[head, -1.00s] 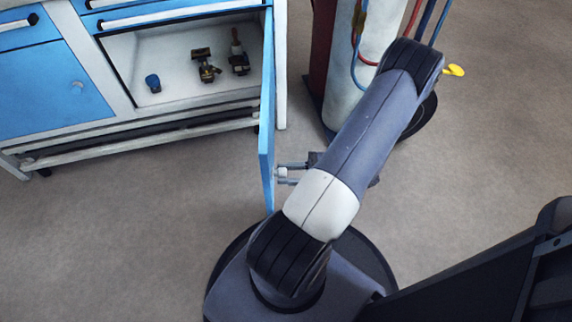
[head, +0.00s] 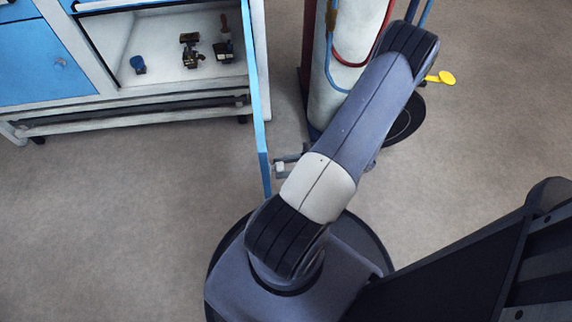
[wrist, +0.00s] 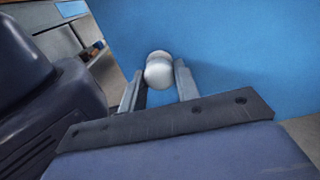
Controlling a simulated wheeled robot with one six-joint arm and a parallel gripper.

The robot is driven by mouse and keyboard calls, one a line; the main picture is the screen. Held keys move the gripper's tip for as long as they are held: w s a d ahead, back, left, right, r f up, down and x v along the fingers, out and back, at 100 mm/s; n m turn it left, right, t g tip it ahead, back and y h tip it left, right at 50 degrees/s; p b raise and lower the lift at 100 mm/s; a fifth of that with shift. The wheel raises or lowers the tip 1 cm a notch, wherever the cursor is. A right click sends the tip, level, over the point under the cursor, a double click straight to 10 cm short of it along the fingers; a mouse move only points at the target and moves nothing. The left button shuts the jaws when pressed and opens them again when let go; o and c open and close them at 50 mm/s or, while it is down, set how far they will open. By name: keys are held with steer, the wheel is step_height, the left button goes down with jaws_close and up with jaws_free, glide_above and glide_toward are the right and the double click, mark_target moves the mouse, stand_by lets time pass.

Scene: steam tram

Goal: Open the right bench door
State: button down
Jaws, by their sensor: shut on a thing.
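The right bench door (head: 262,110) is blue and stands swung wide open, seen nearly edge-on in the head view. In the wrist view its blue face (wrist: 235,50) fills the upper right, with a round pale knob (wrist: 158,70) on it. My gripper (wrist: 158,82) is shut on the knob, one finger on each side. In the head view my gripper (head: 285,166) is at the door's outer side, partly hidden by my arm. The right bench compartment (head: 110,45) is exposed.
Inside the compartment are a blue cup-like item (head: 138,65) and two small dark and brass fittings (head: 190,50). The floor left of the door is clear.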

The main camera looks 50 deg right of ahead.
stand_by(0.3)
steer(key=c, duration=1.1)
jaws_free()
steer(key=shift+s+d, duration=0.1)
steer(key=p+v, duration=0.1)
steer(key=v, duration=0.9)
steer(key=shift+s+d+p, duration=0.2)
steer(key=shift+s+p, duration=0.05)
steer(key=shift+p, duration=0.15)
